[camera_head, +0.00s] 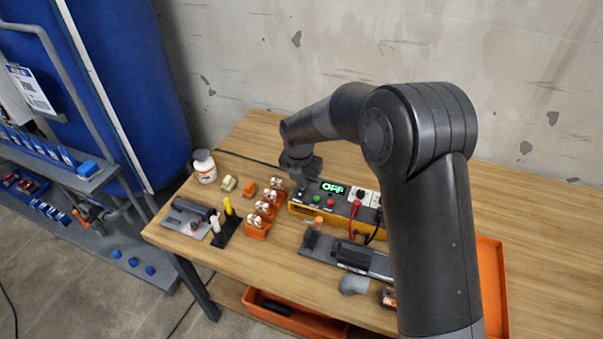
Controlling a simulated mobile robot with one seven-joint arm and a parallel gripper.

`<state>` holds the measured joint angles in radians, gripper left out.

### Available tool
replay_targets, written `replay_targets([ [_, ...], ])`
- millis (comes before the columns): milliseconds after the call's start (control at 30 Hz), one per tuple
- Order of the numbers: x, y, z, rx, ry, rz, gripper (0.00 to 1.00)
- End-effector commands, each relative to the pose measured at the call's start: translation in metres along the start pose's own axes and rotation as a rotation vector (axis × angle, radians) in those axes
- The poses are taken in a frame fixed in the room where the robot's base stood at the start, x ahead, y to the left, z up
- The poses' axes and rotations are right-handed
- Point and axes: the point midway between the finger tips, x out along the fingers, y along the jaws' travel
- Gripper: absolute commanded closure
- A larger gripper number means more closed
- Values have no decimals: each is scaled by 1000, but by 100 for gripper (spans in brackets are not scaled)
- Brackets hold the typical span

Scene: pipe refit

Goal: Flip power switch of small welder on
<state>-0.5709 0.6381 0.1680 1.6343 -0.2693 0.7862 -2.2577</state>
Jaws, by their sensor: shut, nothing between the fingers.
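The small welder (304,208) is a dark-topped box with a yellow-orange lower edge, on the wooden table near the wall. Its green display (333,188) reads OFF. A green button (317,198) and a red button (330,202) show on its face, and red and black cables plug in at its right. I cannot make out the power switch; the gripper may cover it. My gripper (299,188) points down at the welder's left end, shut and empty. It is small in view, and I cannot tell whether it touches the welder.
Orange holders (258,227) with shiny parts stand just left of the welder. A black stand (225,238) with yellow and white sticks, a grey device (188,217) and a white bottle (204,166) are further left. A dark fixture (322,246) lies in front. My arm hides the right side.

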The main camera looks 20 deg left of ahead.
Motion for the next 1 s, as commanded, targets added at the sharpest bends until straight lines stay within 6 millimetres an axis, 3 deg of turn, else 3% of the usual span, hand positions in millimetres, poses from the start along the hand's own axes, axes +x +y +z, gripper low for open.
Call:
replay_targets([
  [1000, 8, 0, -6, -3, 51, -5, 100],
])
